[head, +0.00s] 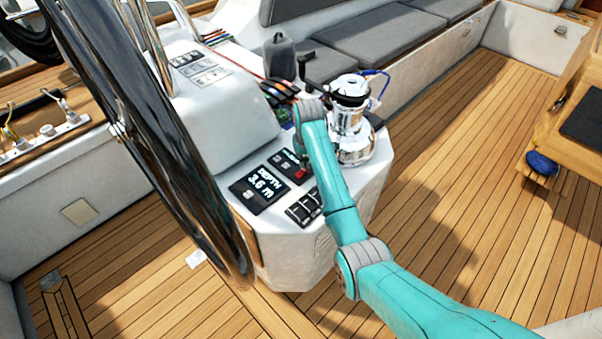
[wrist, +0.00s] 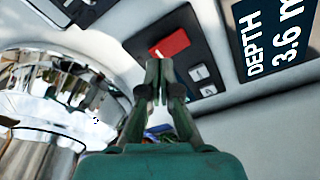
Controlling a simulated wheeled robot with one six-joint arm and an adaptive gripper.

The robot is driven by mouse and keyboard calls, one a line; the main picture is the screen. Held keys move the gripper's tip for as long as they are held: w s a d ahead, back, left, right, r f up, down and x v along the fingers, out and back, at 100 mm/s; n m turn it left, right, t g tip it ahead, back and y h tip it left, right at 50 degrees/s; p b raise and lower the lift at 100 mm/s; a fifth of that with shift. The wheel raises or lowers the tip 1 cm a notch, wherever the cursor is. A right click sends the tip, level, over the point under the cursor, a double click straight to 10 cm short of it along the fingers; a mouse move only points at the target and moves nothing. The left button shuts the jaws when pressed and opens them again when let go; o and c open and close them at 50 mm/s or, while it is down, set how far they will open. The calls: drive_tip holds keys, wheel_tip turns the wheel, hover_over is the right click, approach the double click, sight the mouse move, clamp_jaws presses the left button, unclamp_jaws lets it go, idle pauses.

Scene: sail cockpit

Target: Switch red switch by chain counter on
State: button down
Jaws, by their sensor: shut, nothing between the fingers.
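The red switch (wrist: 170,44) is a small red rocker with a white mark, set in a dark panel (wrist: 205,58) with pale buttons below it in the wrist view. In the head view the red switch (head: 300,174) shows just left of my teal arm, beside the depth display (head: 258,190). My gripper (wrist: 160,64) is shut and empty, its fingertips just below the red switch in the wrist picture. I cannot tell whether they touch it. In the head view my arm mostly hides the gripper. Which way the switch is tipped is unclear.
A chrome winch (head: 350,135) stands close to the right of my arm on the white console (head: 280,250). A large dark steering wheel (head: 150,130) rises on the left. Black rocker switches (head: 304,208) sit near the console edge. The wooden deck at right is mostly clear.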

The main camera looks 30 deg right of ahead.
sight(304, 171)
drive_tip(key=shift+f, duration=1.1)
idle(1.1)
drive_tip(key=shift+r, duration=3.55)
drive_tip(key=shift+s, duration=0.1)
